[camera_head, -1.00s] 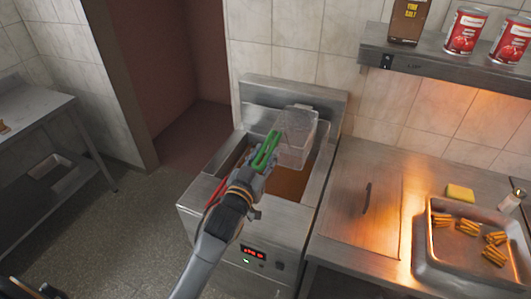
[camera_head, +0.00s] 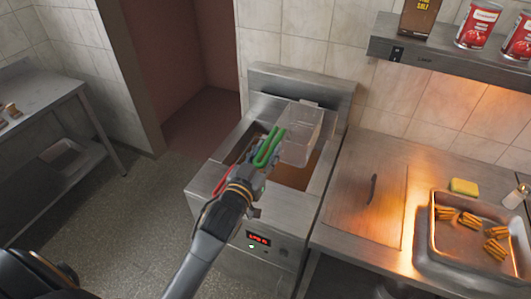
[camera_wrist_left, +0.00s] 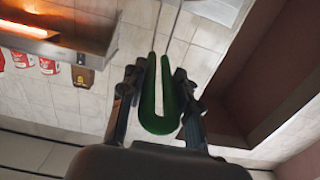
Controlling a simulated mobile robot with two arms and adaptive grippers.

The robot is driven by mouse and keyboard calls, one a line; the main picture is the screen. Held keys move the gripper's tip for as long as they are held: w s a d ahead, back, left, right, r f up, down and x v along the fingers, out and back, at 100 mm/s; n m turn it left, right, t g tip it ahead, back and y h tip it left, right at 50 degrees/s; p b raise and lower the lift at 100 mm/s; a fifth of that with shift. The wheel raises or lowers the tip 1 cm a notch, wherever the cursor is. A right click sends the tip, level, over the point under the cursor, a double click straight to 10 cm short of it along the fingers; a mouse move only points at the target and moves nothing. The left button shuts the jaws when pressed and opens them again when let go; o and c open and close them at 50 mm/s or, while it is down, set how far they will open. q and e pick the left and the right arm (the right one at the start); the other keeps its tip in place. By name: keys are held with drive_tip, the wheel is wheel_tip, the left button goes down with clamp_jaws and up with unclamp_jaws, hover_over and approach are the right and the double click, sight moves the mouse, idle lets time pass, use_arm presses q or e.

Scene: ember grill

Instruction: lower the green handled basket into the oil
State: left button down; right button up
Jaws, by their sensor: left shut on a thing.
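The green handle (camera_head: 268,148) belongs to a wire mesh basket (camera_head: 302,135) that hangs over the right part of the fryer. My left gripper (camera_head: 258,164) is shut on the green handle; the left wrist view also shows the handle (camera_wrist_left: 160,100) between the two fingers. The fryer (camera_head: 208,180) is a steel unit with a brown oil well (camera_head: 293,174) below the basket. I cannot tell whether the basket's bottom touches the oil. A red handle (camera_head: 222,181) shows at the left of the well, partly behind my gripper. My right gripper is not in view.
A steel counter (camera_head: 345,215) stands right of the fryer with a tray (camera_head: 440,262) of fries, a yellow sponge (camera_head: 464,187) and a shaker (camera_head: 516,196). A shelf (camera_head: 430,62) with cans is above. Open floor (camera_head: 130,215) lies to the left.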

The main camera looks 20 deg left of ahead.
use_arm(q)
drive_tip(key=f+b, duration=0.5)
drive_tip(key=f, duration=0.1)
drive_tip(key=f+b, duration=0.5)
drive_tip(key=f, duration=0.2)
drive_tip(key=f+b, duration=0.5)
drive_tip(key=f, duration=0.2)
drive_tip(key=shift+w+f+b, duration=0.1)
drive_tip(key=shift+w+b, duration=0.2)
drive_tip(key=shift+f+b, duration=0.65)
drive_tip(key=shift+f, duration=0.3)
drive_tip(key=shift+f+b, duration=0.45)
drive_tip(key=shift+f, duration=0.35)
drive_tip(key=c, duration=0.9)
unclamp_jaws()
drive_tip(key=shift+f, duration=0.1)
drive_tip(key=shift+s, duration=0.15)
